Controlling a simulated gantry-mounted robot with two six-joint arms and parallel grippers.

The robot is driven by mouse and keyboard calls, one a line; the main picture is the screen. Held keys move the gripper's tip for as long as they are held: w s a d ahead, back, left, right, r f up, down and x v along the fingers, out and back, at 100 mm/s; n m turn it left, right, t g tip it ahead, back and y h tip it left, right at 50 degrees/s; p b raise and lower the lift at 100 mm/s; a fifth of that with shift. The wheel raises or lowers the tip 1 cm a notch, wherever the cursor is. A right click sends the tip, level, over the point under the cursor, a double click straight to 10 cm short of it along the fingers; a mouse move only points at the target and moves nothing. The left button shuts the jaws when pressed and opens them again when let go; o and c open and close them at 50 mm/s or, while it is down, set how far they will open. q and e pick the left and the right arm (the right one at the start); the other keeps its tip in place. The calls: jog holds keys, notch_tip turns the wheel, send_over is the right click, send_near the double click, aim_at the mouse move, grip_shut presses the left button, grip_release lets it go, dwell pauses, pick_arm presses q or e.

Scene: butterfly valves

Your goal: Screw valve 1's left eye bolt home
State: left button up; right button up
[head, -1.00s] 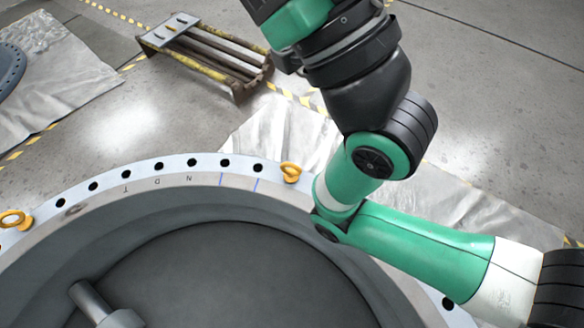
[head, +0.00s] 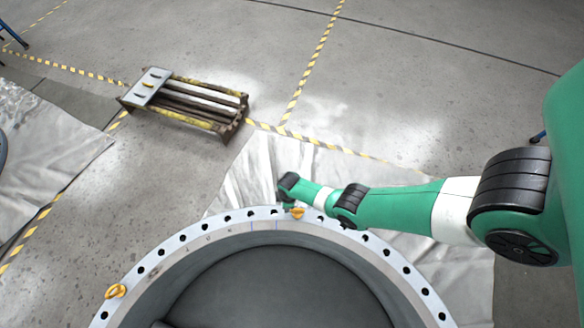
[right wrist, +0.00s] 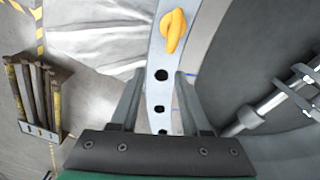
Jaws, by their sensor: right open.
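Valve 1's flange (head: 176,235) is a pale ring with bolt holes around a dark disc. One yellow eye bolt (head: 115,291) stands on the ring at the picture's left. Another yellow eye bolt (head: 297,213) stands at the ring's far side, beside my right wrist. That second one seems to be the eye bolt in the right wrist view (right wrist: 173,30), beyond the fingertips. My right gripper (right wrist: 160,76) is open and empty, its fingers either side of the flange rim in that view, apart from the eye bolt. The bolts' threads are hidden. My left gripper is not in view.
Crumpled sheeting (head: 245,170) lies under the valve. In the right wrist view, a metal shaft (right wrist: 262,108) crosses the disc.

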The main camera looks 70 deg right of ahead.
aim_at(300, 210)
pick_arm(q)
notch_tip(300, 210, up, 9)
jog(key=p, duration=0.5)
pick_arm(e)
jog(key=s+r+g, duration=0.1)
jog(key=s+r, duration=0.5)
jog(key=r, duration=0.1)
jog(key=shift+m, duration=0.4)
jog(key=f+b, duration=0.3)
jog(key=f, duration=0.1)
jog(key=f+b, duration=0.8)
jog(key=shift+w+d+f, duration=0.2)
jog(key=shift+w+d, duration=0.1)
jog(key=shift+d, duration=0.05)
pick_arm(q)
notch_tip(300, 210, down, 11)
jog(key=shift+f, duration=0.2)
pick_arm(e)
grip_shut()
